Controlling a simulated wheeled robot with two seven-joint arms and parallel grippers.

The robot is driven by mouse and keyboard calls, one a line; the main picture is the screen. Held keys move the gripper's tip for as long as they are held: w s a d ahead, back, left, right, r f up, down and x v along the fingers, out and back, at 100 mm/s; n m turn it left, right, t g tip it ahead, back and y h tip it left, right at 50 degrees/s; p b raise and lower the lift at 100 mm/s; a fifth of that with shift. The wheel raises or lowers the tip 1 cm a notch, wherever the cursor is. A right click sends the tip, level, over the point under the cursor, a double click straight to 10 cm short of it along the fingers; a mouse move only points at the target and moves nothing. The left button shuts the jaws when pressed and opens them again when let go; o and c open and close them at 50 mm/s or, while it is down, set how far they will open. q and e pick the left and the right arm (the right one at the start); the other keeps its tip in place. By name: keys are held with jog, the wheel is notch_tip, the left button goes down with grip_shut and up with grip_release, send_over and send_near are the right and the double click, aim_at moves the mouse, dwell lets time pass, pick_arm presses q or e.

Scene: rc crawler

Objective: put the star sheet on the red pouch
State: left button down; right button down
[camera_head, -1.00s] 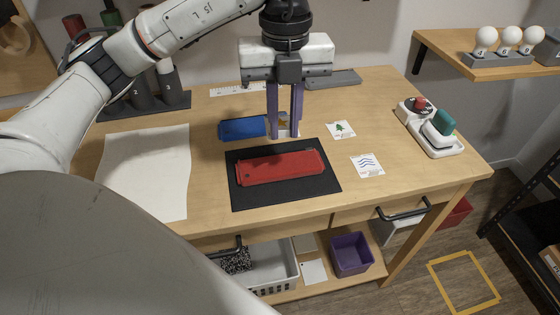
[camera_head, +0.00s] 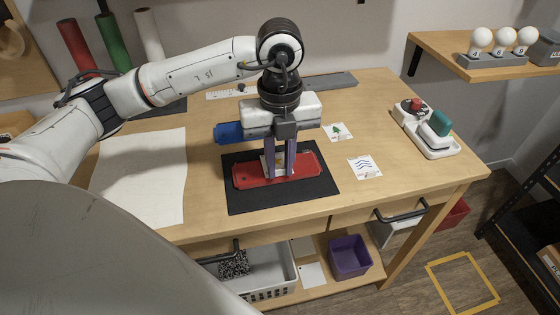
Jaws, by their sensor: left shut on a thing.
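The red pouch (camera_head: 308,165) lies flat on a black mat (camera_head: 250,197) on the wooden table. My left gripper (camera_head: 279,172) points down over the middle of the red pouch, its purple fingers shut on the star sheet (camera_head: 281,166). The sheet is a small pale piece mostly hidden between the fingers. I cannot tell whether it touches the pouch. My right gripper is not in view.
A blue pouch (camera_head: 228,133) lies behind the mat, partly hidden by my gripper. A tree sheet (camera_head: 337,132) and a wave sheet (camera_head: 365,167) lie to the right. A white device (camera_head: 430,135) stands further right. Large pale paper (camera_head: 145,175) lies left.

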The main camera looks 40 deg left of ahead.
aim_at(280, 170)
pick_arm(q)
jog(key=shift+f, duration=0.2)
jog(key=c, duration=1.6)
grip_release()
jog(key=shift+c, duration=0.2)
jog(key=shift+r, duration=0.1)
notch_tip(280, 170, up, 12)
jog(key=shift+r+p, duration=0.15)
jog(key=shift+p, duration=0.3)
